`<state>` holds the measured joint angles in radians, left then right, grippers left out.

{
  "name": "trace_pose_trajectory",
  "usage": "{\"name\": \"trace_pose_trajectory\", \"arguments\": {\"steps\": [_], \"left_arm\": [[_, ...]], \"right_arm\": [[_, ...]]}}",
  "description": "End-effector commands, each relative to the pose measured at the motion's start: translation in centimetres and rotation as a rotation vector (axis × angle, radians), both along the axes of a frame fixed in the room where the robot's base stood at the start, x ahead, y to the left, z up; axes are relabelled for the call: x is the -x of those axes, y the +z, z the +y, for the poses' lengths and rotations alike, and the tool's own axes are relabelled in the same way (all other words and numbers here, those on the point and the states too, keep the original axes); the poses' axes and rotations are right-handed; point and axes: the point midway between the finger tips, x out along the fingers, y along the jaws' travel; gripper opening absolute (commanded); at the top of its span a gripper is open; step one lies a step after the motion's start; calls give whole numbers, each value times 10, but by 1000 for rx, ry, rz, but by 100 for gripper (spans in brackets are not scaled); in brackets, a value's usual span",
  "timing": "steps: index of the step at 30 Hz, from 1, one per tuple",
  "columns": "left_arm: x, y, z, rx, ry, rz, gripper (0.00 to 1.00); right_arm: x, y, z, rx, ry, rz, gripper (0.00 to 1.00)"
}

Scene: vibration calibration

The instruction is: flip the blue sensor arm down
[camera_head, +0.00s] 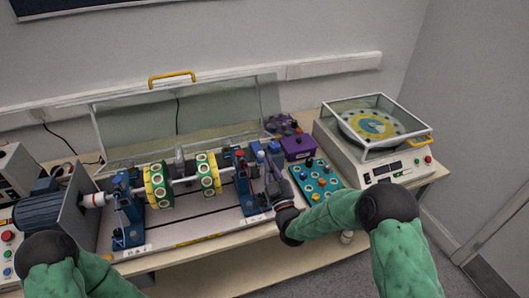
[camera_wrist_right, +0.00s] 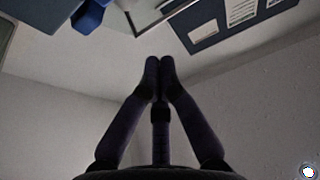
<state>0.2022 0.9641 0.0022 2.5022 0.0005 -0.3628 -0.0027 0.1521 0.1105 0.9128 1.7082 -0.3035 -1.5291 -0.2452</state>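The rig has a shaft with two yellow-green discs (camera_head: 158,186) between blue bearing stands. The blue sensor arm seems to be the small blue part (camera_head: 257,149) at the top of the right stand, beside a red part; its exact pose is hard to tell. My right gripper (camera_head: 268,163) points up and away, close beside that stand. In the right wrist view its fingertips (camera_wrist_right: 160,66) are together with nothing seen between them. A blue piece (camera_wrist_right: 90,16) shows at that view's top left, apart from the fingers. My left arm shows at bottom left; its gripper is out of view.
A clear guard with a yellow handle (camera_head: 172,76) stands open behind the shaft. A blue motor (camera_head: 45,212) is at left. A purple box (camera_head: 297,146) and a teal knob board (camera_head: 316,183) lie right of the stand. A covered turntable unit (camera_head: 372,125) stands farther right.

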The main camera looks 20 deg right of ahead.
Motion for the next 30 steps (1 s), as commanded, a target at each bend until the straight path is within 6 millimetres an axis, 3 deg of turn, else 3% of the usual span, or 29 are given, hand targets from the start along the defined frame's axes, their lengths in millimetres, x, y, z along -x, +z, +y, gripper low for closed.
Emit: {"name": "trace_pose_trajectory", "arguments": {"steps": [3,9,30], "left_arm": [[1,2,0,0,0,1,40],[1,3,0,0,1,1,40],[0,3,0,0,1,1,40]], "right_arm": [[17,-5,-1,1,0,1,0],[31,-10,-1,1,0,-1,0],[33,-11,-1,1,0,-1,0]]}}
